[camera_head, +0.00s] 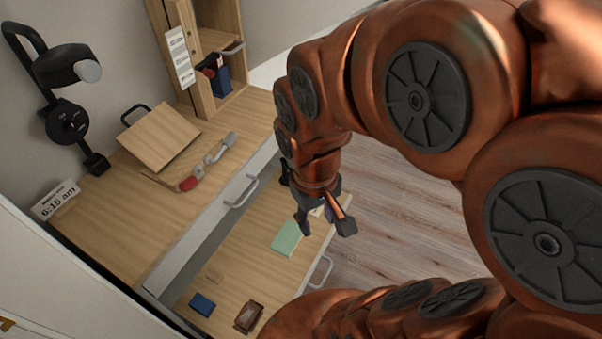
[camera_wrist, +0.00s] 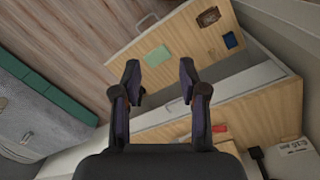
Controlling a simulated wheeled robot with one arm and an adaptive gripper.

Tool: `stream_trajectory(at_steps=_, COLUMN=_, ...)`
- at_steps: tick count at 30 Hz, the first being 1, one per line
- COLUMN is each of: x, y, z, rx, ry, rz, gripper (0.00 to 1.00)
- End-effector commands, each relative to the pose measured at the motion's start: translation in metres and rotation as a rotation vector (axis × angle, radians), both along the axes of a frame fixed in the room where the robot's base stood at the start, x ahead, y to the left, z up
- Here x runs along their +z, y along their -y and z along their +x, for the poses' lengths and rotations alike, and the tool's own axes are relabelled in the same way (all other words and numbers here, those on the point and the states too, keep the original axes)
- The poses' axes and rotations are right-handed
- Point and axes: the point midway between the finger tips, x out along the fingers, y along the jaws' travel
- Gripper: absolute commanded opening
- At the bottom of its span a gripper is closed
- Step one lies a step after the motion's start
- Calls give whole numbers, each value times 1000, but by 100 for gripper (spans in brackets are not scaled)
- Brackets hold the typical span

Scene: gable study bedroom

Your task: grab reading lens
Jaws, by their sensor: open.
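No item can be named the reading lens with certainty. A small brown framed item (camera_head: 248,316) with a paler middle lies on the lower wooden surface and could be it; the wrist view shows it too, near the top (camera_wrist: 208,17). My gripper (camera_head: 325,224) hangs above the right side of that surface, open and empty. In the wrist view my gripper (camera_wrist: 160,80) has its fingers spread, with a green flat item (camera_wrist: 157,56) beyond the gap. The brown item is apart from the fingers. A pale item beside the green one is partly hidden by my gripper.
A dark blue item (camera_head: 202,304) and a small wooden piece (camera_head: 214,275) share the lower surface. The desk (camera_head: 110,222) above it carries a lamp (camera_head: 68,120), a tilted wooden board (camera_head: 160,137), a clock (camera_head: 55,201) and a red-and-grey item (camera_head: 190,183). Handles (camera_head: 241,190) stick out.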

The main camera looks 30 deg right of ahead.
Motion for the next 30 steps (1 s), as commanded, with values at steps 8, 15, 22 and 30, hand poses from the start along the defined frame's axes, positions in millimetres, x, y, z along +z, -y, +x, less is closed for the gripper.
stream_trajectory(at_steps=8, x=-105, y=91, z=129, rx=-24, ry=280, rz=-147, gripper=43)
stream_trajectory(at_steps=15, x=-179, y=160, z=221, rx=27, ry=521, rz=-223, gripper=43)
stream_trajectory(at_steps=22, x=-253, y=208, z=289, rx=99, ry=751, rz=-230, gripper=43)
stream_trajectory(at_steps=30, x=-339, y=241, z=340, rx=174, ry=1039, rz=-158, gripper=43)
